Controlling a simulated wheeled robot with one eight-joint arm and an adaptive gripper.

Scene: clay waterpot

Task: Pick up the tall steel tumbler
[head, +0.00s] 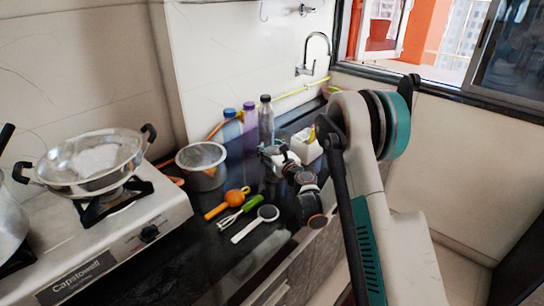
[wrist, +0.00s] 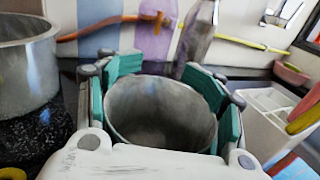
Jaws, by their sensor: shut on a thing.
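The tall steel tumbler (wrist: 160,112) fills the middle of the wrist view, with its round open mouth facing the camera. My gripper (wrist: 162,90) has its green-padded fingers on the left and right sides of the tumbler, shut on it. In the head view my gripper (head: 278,158) is over the black counter, in front of the bottles and left of a white caddy. The tumbler is mostly hidden there by the gripper. The wrist view does not show whether its base touches the counter.
A steel pot (head: 202,168) stands left of my gripper. Several bottles, including a purple one (head: 250,128), stand behind. The white caddy (head: 307,146) is close on the right. An orange spoon (head: 228,203), green peeler (head: 240,211) and white strainer (head: 255,223) lie in front.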

